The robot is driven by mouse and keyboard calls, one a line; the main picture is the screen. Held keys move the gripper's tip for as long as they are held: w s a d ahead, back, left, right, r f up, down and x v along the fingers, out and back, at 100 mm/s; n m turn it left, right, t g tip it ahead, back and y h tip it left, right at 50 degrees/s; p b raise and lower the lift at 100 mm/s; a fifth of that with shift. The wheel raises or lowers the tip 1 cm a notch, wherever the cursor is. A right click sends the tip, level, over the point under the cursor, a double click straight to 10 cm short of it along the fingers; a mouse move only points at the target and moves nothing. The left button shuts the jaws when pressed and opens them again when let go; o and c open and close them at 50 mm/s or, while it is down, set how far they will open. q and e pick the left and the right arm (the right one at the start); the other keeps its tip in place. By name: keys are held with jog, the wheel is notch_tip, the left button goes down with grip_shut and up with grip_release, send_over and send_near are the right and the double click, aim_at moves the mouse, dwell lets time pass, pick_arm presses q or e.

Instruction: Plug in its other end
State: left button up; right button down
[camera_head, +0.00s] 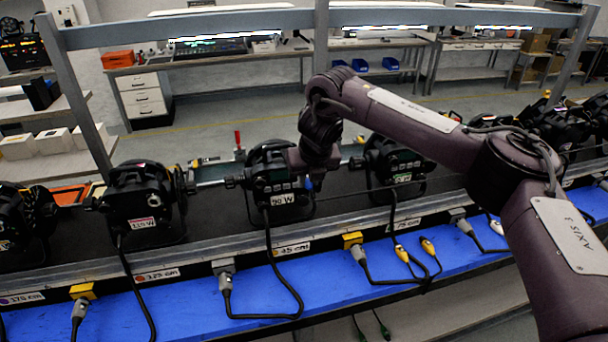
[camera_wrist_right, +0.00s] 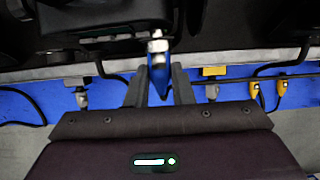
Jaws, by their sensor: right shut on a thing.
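My right gripper (camera_head: 308,178) is shut on a blue plug (camera_head: 309,185) beside the black par can labelled 90 W (camera_head: 268,182). In the right wrist view the blue plug (camera_wrist_right: 158,82) stands between the two dark fingers (camera_wrist_right: 158,88). Its top meets or nearly meets a silver fitting (camera_wrist_right: 157,46) under a dark body; I cannot tell whether it is seated. A thin dark cable (camera_head: 345,192) runs right from near the gripper. The cable's far end is not clear. My left gripper is not in view.
More par cans stand in the row, one labelled 115 W (camera_head: 142,200) and one with a green label (camera_head: 400,165). Below, a blue shelf (camera_head: 190,308) holds grey plugs (camera_head: 225,282), hanging black cables and loose yellow connectors (camera_head: 402,253). A metal rail (camera_head: 200,262) carries length labels.

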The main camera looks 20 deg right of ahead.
jog(key=c, duration=1.2)
grip_release()
